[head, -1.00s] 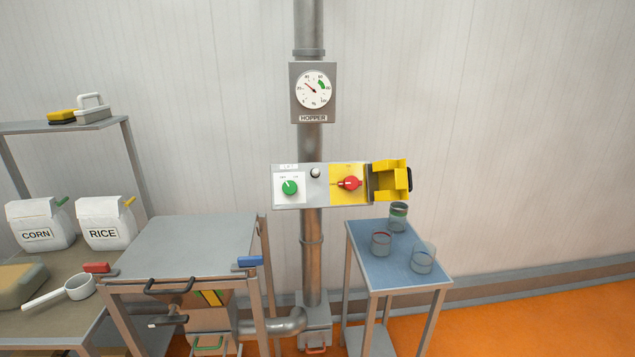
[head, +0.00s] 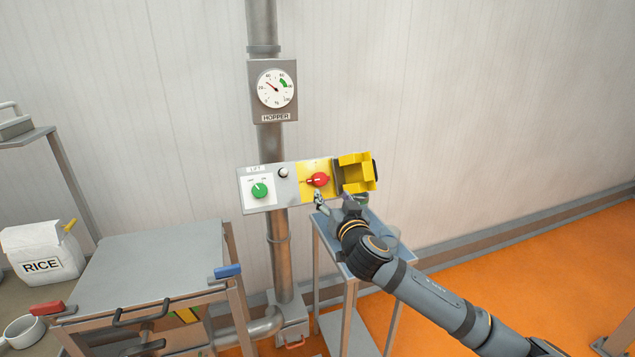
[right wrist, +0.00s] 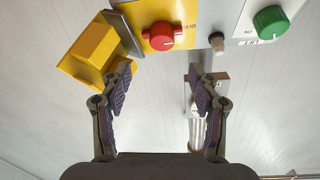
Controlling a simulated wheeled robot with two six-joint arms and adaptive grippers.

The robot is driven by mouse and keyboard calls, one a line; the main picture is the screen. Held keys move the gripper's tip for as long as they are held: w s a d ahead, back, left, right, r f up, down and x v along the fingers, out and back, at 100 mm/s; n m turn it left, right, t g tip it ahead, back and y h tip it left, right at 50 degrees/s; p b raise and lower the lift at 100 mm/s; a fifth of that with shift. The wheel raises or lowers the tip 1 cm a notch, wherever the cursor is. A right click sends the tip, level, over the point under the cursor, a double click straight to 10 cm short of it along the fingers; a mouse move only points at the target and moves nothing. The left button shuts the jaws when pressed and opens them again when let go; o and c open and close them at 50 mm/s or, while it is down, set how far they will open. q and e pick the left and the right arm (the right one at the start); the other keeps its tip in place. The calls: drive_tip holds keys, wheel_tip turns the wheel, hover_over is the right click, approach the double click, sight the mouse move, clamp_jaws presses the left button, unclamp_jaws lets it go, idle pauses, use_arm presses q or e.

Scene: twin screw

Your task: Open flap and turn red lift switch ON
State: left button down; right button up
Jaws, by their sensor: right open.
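The red switch (head: 318,180) is a knob on a yellow plate, on the grey control panel (head: 284,190) fixed to the pipe. It also shows in the right wrist view (right wrist: 160,35). The yellow flap (head: 356,174) is swung open to the right of the red switch, and it shows at upper left in the right wrist view (right wrist: 92,55). My right gripper (head: 335,196) is just below the panel, near the red switch and flap. In the right wrist view its fingers (right wrist: 160,88) are spread wide and empty, with the left finger close to the flap. My left gripper is not in view.
A green knob (head: 260,190) and a small round button (head: 283,173) sit left of the red switch. A gauge marked HOPPER (head: 275,89) is above. A blue-topped side table (head: 325,232) stands below, partly hidden by my right arm.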

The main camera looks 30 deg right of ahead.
sight(321, 180)
drive_tip(key=p+x, duration=0.2)
drive_tip(key=x, duration=0.7)
drive_tip(key=shift+w+p, duration=0.35)
drive_tip(key=c, duration=1.2)
